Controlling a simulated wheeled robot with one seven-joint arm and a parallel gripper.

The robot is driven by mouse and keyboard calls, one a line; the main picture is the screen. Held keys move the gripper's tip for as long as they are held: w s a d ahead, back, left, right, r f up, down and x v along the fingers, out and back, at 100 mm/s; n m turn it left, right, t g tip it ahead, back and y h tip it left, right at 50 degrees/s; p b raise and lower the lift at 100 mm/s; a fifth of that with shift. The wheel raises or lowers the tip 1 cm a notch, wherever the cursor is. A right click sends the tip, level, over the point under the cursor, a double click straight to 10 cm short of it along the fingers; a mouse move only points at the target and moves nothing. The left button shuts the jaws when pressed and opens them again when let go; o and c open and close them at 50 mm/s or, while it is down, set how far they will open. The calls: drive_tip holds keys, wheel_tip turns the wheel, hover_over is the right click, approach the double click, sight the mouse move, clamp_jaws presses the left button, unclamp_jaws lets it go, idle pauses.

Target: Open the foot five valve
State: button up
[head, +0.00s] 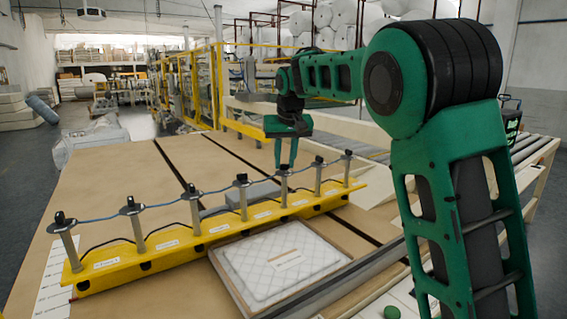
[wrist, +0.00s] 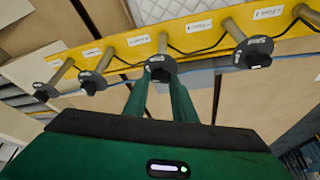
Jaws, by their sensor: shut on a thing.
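A yellow beam (head: 215,233) lies across the table and carries a row of several upright metal posts with black valve knobs on top, joined by a blue hose. My gripper (head: 284,160) is at the fifth post from the left in the head view. In the wrist view my gripper (wrist: 161,88) points at the beam (wrist: 105,53), its two green fingers shut on a black valve knob (wrist: 161,68). The fingers partly cover this knob. Other knobs stand to its left (wrist: 92,82) and right (wrist: 253,52). The white labels are too small to read surely.
A white quilted pad (head: 285,262) lies in a shallow frame in front of the beam. A grey flat block (head: 250,193) lies behind the beam. The tan table (head: 115,180) is clear at the back left. Neighbouring posts stand close on both sides of my gripper.

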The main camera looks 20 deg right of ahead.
drive_tip(key=shift+w+d+r+n+y, duration=0.1)
drive_tip(key=shift+n+y, duration=0.35)
drive_tip(key=shift+n, duration=0.65)
drive_tip(key=shift+d+n+y, duration=0.1)
drive_tip(key=shift+n+y, duration=0.35)
drive_tip(key=shift+n, duration=0.65)
drive_tip(key=o, duration=1)
drive_tip(key=shift+o, duration=0.2)
drive_tip(key=v, duration=1)
drive_tip(key=shift+r, duration=0.3)
drive_tip(key=shift+d, duration=0.1)
